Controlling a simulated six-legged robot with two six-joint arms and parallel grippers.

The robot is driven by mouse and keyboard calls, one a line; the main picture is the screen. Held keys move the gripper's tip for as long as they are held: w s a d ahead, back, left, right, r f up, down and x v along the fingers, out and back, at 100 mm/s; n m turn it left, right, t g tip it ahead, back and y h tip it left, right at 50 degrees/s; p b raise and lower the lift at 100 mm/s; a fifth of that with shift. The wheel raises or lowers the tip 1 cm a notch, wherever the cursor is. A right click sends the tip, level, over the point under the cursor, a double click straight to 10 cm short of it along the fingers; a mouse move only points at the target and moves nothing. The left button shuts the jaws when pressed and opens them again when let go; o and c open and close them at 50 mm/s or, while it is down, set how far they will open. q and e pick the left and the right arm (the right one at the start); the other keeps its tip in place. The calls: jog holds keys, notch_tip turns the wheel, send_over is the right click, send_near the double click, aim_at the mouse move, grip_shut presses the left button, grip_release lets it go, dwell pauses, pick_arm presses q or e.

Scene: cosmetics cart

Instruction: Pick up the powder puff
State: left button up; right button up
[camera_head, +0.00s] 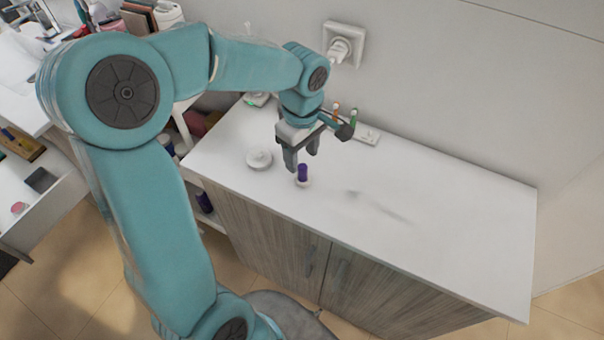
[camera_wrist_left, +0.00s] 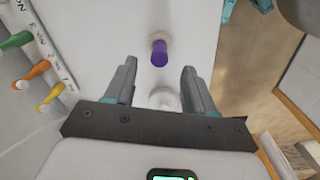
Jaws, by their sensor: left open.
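A small upright purple piece with a pale round base (camera_head: 303,173) stands on the white counter top; it looks like the powder puff, though I cannot be sure. It also shows in the left wrist view (camera_wrist_left: 159,54), ahead of the fingertips and between their lines. My left gripper (camera_head: 302,156) points down above the counter, close behind the purple piece and apart from it. Its two fingers are spread and empty, as the left wrist view (camera_wrist_left: 158,82) also shows. My right gripper is not in view.
A round white dish (camera_head: 259,158) lies left of the purple piece. A white holder with coloured sticks (camera_head: 366,134) stands at the wall, near a wall socket (camera_head: 343,45). The counter's right part (camera_head: 460,220) is clear. An open drawer (camera_head: 45,205) is at left.

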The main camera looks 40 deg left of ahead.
aim_at(303, 166)
pick_arm(q)
jog(key=f, duration=0.4)
jog(key=shift+w+d+f, duration=0.1)
jog(key=shift+d, duration=0.1)
jog(key=shift+a+f, duration=0.15)
jog(key=shift+f, duration=0.3)
grip_shut()
jog(key=shift+r, duration=0.15)
